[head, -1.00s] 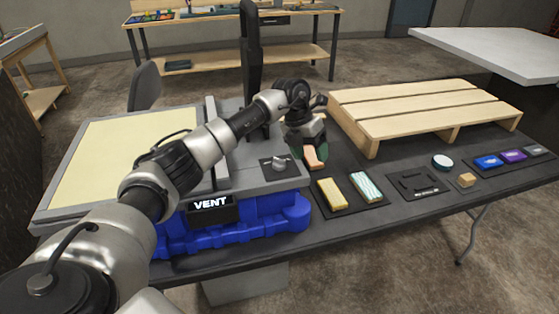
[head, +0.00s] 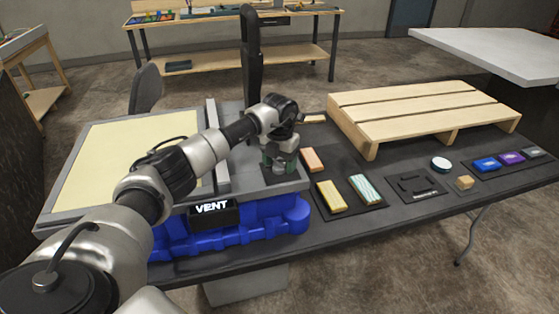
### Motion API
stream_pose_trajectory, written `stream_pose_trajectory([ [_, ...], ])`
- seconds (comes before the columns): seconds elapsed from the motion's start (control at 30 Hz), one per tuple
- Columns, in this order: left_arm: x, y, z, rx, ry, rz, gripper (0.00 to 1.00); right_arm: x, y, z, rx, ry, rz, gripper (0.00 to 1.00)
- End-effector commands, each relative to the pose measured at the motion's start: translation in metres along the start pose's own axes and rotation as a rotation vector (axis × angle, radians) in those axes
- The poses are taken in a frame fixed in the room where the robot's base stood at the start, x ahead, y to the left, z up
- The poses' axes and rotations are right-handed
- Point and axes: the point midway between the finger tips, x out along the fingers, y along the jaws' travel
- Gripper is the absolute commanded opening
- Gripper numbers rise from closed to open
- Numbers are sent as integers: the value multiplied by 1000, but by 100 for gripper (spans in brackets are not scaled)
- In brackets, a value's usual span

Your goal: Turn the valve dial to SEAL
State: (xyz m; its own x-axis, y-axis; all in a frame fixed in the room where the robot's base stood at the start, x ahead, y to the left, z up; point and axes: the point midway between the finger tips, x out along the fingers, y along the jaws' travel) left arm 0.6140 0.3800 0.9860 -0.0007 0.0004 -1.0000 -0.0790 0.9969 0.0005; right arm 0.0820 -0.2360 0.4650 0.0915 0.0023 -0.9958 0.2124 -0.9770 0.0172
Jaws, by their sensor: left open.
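The valve dial (head: 279,167) is a small grey knob on a dark plate at the front right corner of the grey console (head: 232,186). A black display (head: 211,212) on the console's front reads VENT. My left gripper (head: 279,170) is open and sits right over the dial, pointing down. Its fingers cover most of the knob and plate, so the dial's exact angle is hidden, and I cannot tell whether the fingers touch it. My right gripper is not in view.
A blue base (head: 235,232) is under the console. To the right on the dark table lie an orange block (head: 312,160), a yellow block (head: 331,196), a striped block (head: 366,189) and a wooden pallet (head: 430,112). A black post (head: 252,60) rises behind the console.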

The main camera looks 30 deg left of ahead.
Motion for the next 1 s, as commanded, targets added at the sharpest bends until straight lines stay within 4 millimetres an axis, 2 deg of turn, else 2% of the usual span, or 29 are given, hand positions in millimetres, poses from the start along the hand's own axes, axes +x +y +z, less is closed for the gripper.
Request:
stream_pose_trajectory([
  [0.33,4,0,0,0,-1,0,65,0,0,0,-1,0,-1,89],
  [0.63,4,0,0,0,-1,0,19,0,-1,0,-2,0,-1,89],
  [1.0,4,0,0,60,0,0,17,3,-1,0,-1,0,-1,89],
])
